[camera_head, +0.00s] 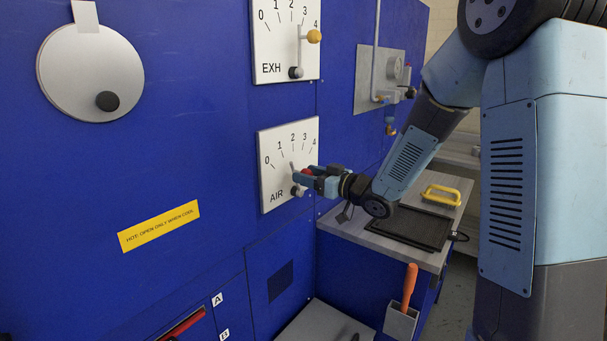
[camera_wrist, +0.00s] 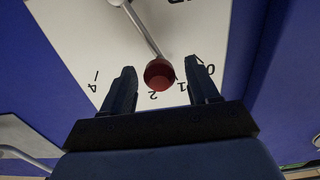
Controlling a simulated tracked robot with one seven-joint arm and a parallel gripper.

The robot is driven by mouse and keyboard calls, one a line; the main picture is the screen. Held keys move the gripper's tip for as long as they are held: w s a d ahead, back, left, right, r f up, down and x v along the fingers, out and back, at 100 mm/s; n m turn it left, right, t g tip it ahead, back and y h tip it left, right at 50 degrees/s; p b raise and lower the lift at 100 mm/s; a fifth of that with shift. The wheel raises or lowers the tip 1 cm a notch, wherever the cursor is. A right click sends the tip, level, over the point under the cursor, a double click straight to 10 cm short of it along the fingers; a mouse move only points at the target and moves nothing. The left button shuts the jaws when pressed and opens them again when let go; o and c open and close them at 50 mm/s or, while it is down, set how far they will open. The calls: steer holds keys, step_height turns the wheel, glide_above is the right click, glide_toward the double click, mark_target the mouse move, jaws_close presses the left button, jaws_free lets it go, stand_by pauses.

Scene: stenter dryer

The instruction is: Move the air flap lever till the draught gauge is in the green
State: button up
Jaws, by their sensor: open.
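The AIR plate (camera_head: 274,191) is white with a 0 to 4 scale on the blue machine front. Its air flap lever has a thin grey rod and a red knob, partly hidden by my gripper in the head view. In the wrist view the red knob (camera_wrist: 159,75) sits between my gripper's fingertips (camera_wrist: 162,68), with a gap on each side. The rod points near 2, on the side toward 1. My gripper (camera_head: 301,175) is open at the plate, around the knob without visibly gripping it. I see no gauge face with a green zone.
Above is the EXH plate (camera_head: 283,50) with a yellow-knobbed lever (camera_head: 314,36). A grey panel with pipe and fittings (camera_head: 375,90) is at its right. Below my arm, a bench carries a black tray (camera_head: 412,229) and a yellow handle (camera_head: 440,195). An orange-handled tool (camera_head: 409,285) stands in a holder.

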steer(key=shift+x, duration=1.35)
jaws_close()
